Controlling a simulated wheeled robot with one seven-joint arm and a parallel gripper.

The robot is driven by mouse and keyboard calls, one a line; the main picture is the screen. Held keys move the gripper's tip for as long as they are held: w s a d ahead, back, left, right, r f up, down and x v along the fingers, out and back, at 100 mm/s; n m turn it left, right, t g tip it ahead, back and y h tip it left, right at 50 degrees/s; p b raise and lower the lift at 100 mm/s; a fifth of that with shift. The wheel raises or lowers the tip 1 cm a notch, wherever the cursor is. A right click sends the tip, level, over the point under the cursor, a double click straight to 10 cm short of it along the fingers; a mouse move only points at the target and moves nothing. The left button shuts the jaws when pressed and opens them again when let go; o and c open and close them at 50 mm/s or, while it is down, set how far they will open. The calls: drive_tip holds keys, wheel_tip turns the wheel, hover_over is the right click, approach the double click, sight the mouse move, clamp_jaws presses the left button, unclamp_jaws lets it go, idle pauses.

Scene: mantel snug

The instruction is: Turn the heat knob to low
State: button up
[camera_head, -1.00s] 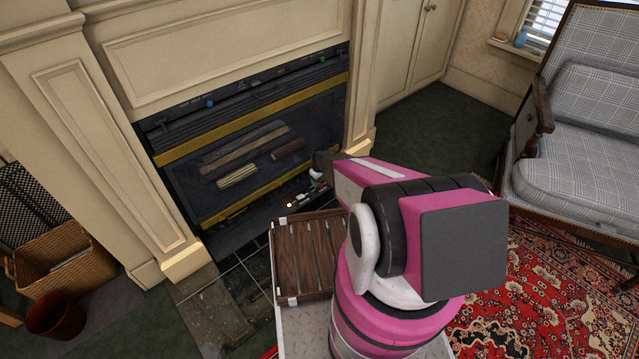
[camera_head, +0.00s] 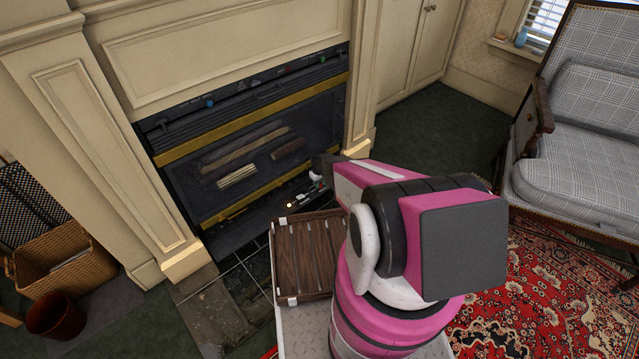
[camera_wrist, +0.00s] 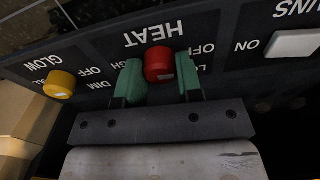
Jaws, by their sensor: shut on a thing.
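The red heat knob (camera_wrist: 159,64) sits on the dark control panel (camera_wrist: 228,30) under the upside-down word HEAT in the wrist view. My gripper (camera_wrist: 159,75) has its green fingers on both sides of the knob, shut on it. A small pale mark shows on the knob's near edge. The OFF label is readable to the right of the knob. The fingers partly cover the LOW and HIGH labels. In the head view, my gripper (camera_head: 318,175) is at the low panel below the fireplace glass, and my arm hides part of that area.
A yellow knob (camera_wrist: 60,84) marked GLOW is at the left, and a white switch (camera_wrist: 294,44) is at the right. The fireplace (camera_head: 245,160) stands behind the panel. A slatted wooden tray (camera_head: 305,258) lies nearer, and a plaid armchair (camera_head: 590,130) stands right.

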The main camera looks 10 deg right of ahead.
drive_tip(key=m+h, duration=0.1)
drive_tip(key=m, duration=0.5)
idle(0.3)
drive_tip(key=shift+m, duration=0.4)
drive_tip(key=o, duration=0.9)
drive_tip(key=shift+r, duration=0.1)
drive_tip(key=r, duration=0.7)
drive_tip(key=a+r, duration=0.1)
drive_tip(key=r, duration=0.2)
drive_tip(key=shift+s+r, duration=0.15)
drive_tip(key=shift+r, duration=0.25)
